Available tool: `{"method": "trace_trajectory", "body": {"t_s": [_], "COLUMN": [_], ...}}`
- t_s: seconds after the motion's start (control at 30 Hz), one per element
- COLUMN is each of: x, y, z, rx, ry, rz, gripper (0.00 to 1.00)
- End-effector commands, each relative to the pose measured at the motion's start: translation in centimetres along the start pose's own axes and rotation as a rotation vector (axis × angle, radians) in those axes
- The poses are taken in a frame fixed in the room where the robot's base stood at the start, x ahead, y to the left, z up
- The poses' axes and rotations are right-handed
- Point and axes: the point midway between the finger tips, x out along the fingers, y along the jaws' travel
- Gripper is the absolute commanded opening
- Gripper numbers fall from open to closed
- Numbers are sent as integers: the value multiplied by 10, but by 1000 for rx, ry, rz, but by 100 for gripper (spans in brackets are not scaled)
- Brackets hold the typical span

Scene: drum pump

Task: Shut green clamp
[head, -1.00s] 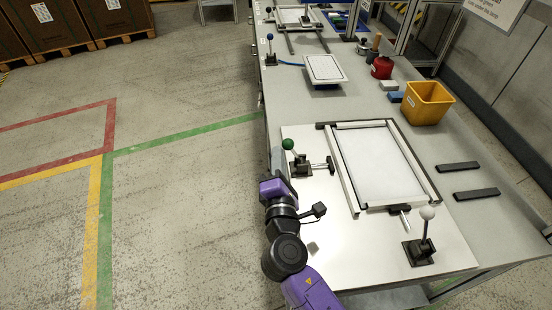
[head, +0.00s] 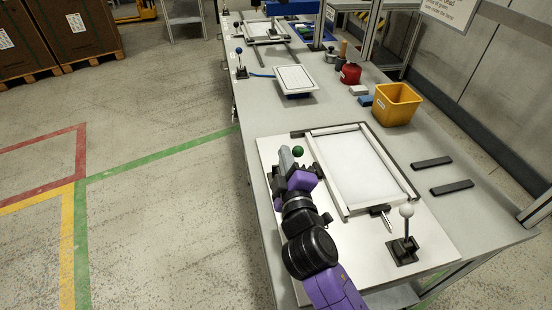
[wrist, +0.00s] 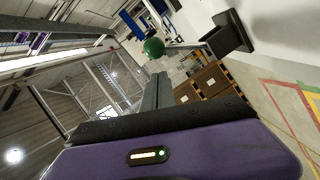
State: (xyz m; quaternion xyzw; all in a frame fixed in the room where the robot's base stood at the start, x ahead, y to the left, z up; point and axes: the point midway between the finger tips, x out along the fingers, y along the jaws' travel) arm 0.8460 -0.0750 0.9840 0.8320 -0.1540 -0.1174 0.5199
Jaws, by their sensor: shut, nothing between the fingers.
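The green clamp's round green knob (head: 298,151) shows just right of my gripper's tips, near the left edge of the white-topped plate (head: 372,258). My gripper (head: 284,153) is shut and empty, its grey fingers reaching over the clamp's place. My purple gripper body hides most of the clamp's base and lever. In the wrist view the green knob (wrist: 153,48) appears just beyond the shut fingertips (wrist: 160,76); I cannot tell whether they touch. A pale panel in a frame (head: 350,165) lies right of the clamp.
A second clamp with a white knob (head: 407,211) stands upright at the plate's near right. A yellow bin (head: 397,104), a red can (head: 350,73) and two dark bars (head: 451,187) lie farther right. The floor left of the bench is free.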

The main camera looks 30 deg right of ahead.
Motion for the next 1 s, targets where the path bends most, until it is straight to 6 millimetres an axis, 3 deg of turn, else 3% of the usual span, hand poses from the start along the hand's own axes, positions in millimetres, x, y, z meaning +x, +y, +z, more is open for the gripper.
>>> {"method": "trace_trajectory", "body": {"t_s": [0.4,1.0], "x": [1,2], "y": [4,5], "z": [18,24], "rx": [202,232], "ry": [0,-7], "rz": [-17,-19], "gripper": [0,0]}}
